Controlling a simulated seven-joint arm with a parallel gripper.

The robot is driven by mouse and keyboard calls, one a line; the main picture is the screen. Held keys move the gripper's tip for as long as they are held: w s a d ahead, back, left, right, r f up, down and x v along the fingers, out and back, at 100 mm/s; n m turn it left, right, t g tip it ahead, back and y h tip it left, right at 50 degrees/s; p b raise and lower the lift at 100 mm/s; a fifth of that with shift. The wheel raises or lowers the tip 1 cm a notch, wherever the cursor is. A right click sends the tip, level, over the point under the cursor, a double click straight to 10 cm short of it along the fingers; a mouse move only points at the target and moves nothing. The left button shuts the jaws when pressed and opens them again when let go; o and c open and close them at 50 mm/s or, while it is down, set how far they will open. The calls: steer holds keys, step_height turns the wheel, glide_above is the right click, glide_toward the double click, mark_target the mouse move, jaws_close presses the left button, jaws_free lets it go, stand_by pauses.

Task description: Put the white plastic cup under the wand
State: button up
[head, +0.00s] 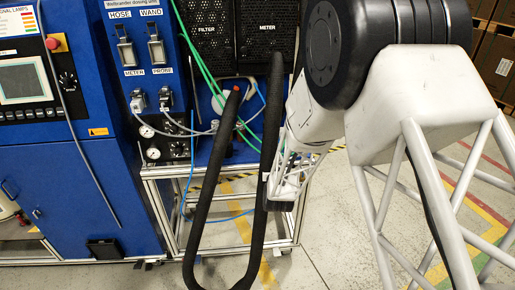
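I see no white plastic cup that I can make out in the head view. The label WAND (151,12) is on the blue panel, above a metal holder (156,48). A thick black hose (197,215) hangs in a long loop in front of the panel, and one upper end has an orange-red tip (236,88). I cannot tell whether this end is the wand. My gripper (281,204) seems to be the dark end below a white frame-like part of my arm, beside the right side of the hose loop. Its fingers and anything between them cannot be made out.
A blue cabinet (60,190) with a screen (20,80) fills the left. A pale metal frame cart (235,168) stands behind the hose. Green and blue tubes and grey cables cross the panel. A pale round object (8,207) sits partly cut off at the left edge.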

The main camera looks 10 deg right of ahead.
glide_above(267, 154)
steer(key=shift+w+f, duration=0.15)
steer(key=shift+f, duration=0.6)
steer(key=shift+f, duration=0.15)
steer(key=shift+f, duration=1.6)
steer(key=shift+f, duration=0.15)
steer(key=o, duration=0.7)
